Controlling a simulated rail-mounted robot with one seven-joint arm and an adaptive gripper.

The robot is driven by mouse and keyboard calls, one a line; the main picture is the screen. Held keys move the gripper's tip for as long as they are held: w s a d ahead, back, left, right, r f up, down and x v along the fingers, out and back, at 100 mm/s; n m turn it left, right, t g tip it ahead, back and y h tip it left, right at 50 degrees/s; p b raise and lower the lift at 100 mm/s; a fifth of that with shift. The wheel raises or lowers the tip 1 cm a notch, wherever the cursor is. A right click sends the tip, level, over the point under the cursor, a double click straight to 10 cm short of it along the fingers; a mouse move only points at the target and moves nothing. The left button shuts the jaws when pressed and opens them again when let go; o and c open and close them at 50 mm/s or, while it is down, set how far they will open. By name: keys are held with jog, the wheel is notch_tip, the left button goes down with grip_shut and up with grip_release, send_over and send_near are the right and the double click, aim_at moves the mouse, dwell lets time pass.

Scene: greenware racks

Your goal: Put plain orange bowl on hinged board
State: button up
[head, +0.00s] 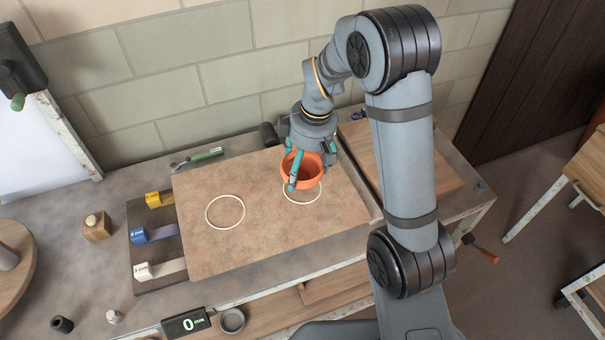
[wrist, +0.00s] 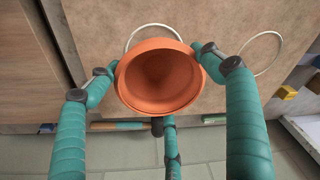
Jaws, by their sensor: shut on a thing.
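The plain orange bowl (head: 301,172) is in my gripper (head: 308,168), whose teal fingers are shut around its rim. The bowl is over the right white ring on a large brown board (head: 262,236), which I take for the hinged board; I cannot make out its hinges. In the wrist view the bowl (wrist: 158,80) shows its empty inside, with fingers at its left, right and lower edges. It covers part of one ring on the board (wrist: 215,95). The bowl seems a little above the board; whether it touches cannot be told.
The left white ring (head: 225,211) is bare. Yellow, blue and white tagged blocks (head: 158,199) stand left of the board. A green-handled tool (head: 197,158) lies behind it. A wooden board (head: 425,165) lies to the right, behind my arm. A small display (head: 186,323) is at the front edge.

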aim_at(302, 177)
jog(key=shift+f, duration=1.75)
jog(key=shift+f, duration=0.1)
jog(key=shift+f, duration=0.15)
jog(key=o, duration=1.2)
jog(key=shift+o, duration=0.6)
jog(key=shift+r, duration=0.55)
notch_tip(302, 177, up, 11)
jog(key=d, duration=0.1)
jog(key=shift+s+d+r, duration=0.2)
jog(key=shift+s+d, duration=0.2)
